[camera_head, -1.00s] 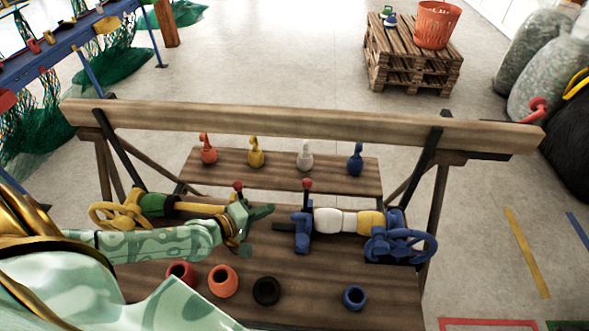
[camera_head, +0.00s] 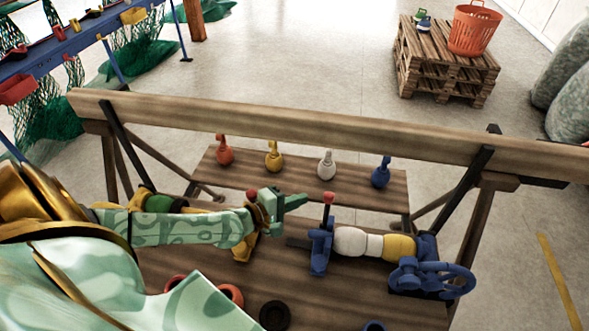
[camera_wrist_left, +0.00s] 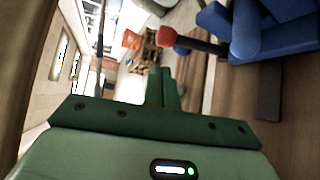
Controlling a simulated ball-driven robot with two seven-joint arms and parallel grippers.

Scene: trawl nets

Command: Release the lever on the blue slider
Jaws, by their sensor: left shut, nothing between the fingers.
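The blue slider (camera_head: 320,250) stands on the workbench, right of my left gripper. Its lever (camera_head: 329,200) has a red knob and points up. In the left wrist view the lever's red knob (camera_wrist_left: 166,37) sits on a dark rod beside the blue slider body (camera_wrist_left: 265,35). My left gripper (camera_head: 303,200) is shut and empty, its tip just left of the lever, apart from it in the picture. Its green fingers (camera_wrist_left: 162,88) are together in the wrist view. White and yellow rings (camera_head: 365,243) sit right of the slider. My right gripper is out of view.
A yellow slider (camera_head: 243,248) with another red knob is partly behind my left arm. A blue handwheel (camera_head: 435,278) is at the right end. A wooden beam (camera_head: 330,127) crosses behind, and a shelf with several coloured floats lies beyond the bench. Several pots stand at the front.

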